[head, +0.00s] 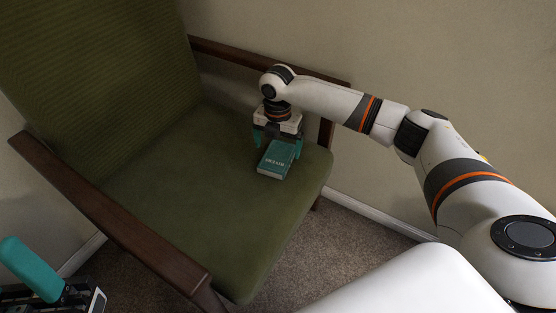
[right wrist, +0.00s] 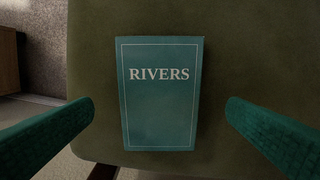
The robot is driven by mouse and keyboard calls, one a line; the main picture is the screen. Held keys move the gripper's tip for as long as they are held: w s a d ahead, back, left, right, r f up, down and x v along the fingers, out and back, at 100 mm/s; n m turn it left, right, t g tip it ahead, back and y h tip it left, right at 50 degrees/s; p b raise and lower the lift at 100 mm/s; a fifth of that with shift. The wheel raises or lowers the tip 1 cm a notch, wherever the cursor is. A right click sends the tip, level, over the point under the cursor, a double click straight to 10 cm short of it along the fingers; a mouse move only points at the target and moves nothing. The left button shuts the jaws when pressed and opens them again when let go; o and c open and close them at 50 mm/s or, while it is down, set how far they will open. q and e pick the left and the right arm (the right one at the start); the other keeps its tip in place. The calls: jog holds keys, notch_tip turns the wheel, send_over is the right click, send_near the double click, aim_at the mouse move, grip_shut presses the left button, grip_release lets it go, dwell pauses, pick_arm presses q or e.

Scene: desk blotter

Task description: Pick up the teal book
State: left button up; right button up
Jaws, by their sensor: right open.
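The teal book (head: 276,161) lies flat on the green seat of the armchair, near the seat's right side. In the right wrist view its cover (right wrist: 160,110) reads "RIVERS" in pale letters inside a thin pale border. My right gripper (head: 276,141) is over the book's far part, pointing down, with its teal fingers spread. In the right wrist view the open fingers (right wrist: 159,112) stand to the left and right of the book, with a gap on each side and nothing between them but the book below. Part of my left gripper (head: 35,275) shows at the lower left; its jaw state is unclear.
The armchair has a green seat (head: 190,190), a tall green back (head: 95,70) and dark wooden armrests (head: 110,215). The right armrest (head: 225,53) runs close behind my right gripper. A beige wall (head: 440,60) stands behind. The rest of the seat is clear.

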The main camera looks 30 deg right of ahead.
aim_at(278, 155)
notch_tip(278, 155, down, 3)
jog(key=shift+f+b, duration=0.1)
jog(key=shift+b, duration=0.8)
jog(key=shift+d+f, duration=0.1)
jog(key=shift+f, duration=0.3)
jog(key=c, duration=1.2)
jog(key=shift+o, duration=0.2)
jog(key=shift+r, duration=0.15)
